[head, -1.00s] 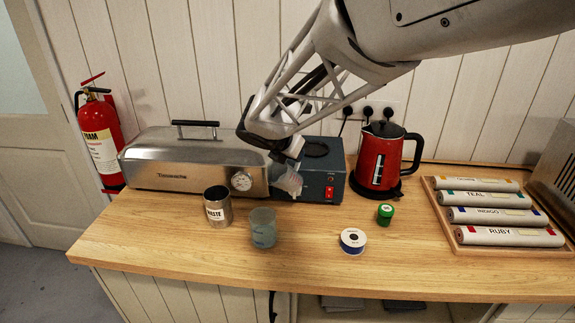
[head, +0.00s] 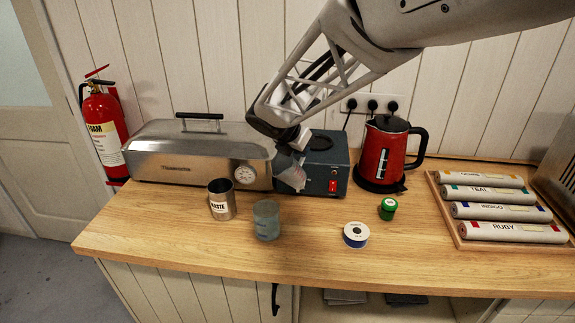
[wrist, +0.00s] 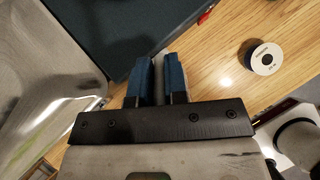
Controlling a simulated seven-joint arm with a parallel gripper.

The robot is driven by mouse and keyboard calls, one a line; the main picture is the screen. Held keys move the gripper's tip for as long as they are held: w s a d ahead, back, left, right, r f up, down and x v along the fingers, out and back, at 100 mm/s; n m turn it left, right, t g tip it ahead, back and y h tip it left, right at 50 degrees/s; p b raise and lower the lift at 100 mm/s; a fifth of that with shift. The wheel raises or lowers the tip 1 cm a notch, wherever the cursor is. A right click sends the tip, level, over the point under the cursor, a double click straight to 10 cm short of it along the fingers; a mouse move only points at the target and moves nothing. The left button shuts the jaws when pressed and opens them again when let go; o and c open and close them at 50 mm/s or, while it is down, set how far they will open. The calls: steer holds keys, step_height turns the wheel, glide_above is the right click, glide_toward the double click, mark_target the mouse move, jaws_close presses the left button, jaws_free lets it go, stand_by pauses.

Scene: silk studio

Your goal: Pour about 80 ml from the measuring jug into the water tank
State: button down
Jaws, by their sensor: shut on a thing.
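My gripper (head: 292,140) is shut on the measuring jug (head: 290,172), a clear vessel with faint reddish marks. It holds the jug tilted in front of a dark blue box. In the wrist view my gripper's blue pads (wrist: 157,80) close on a thin grey part, likely the handle. The dark blue box (head: 334,160) has a round dark opening on top and a red switch; it may be the water tank. It also shows in the wrist view (wrist: 90,30). The jug's liquid level cannot be made out, and no stream is visible.
A translucent bluish cup (head: 266,220) and a metal waste tin (head: 222,202) stand in front. A steel steamer (head: 190,158) is left. A red kettle (head: 381,155), green-lidded jar (head: 388,208), ribbon spool (head: 356,235) and a tray of rolls (head: 452,232) are right.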

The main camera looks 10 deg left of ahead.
steer(key=shift+w+d+r+g+y, duration=0.3)
steer(key=shift+w+r, duration=0.1)
steer(key=shift+r, duration=0.35)
steer(key=shift+w+d+r+g+y, duration=0.2)
steer(key=shift+w+r+g, duration=0.15)
steer(key=shift+r, duration=0.35)
steer(key=shift+w+d+f+g+y, duration=0.1)
steer(key=shift+w+d+g+y, duration=0.4)
steer(key=shift+w+g, duration=0.3)
steer(key=shift+w+d+g+y, duration=0.35)
steer(key=shift+w+g+y, duration=0.2)
steer(key=shift+g, duration=0.3)
steer(key=shift+w+d+g+y+b, duration=0.25)
steer(key=shift+w+g+y+b, duration=0.15)
steer(key=shift+g, duration=0.2)
steer(key=shift+w, duration=0.1)
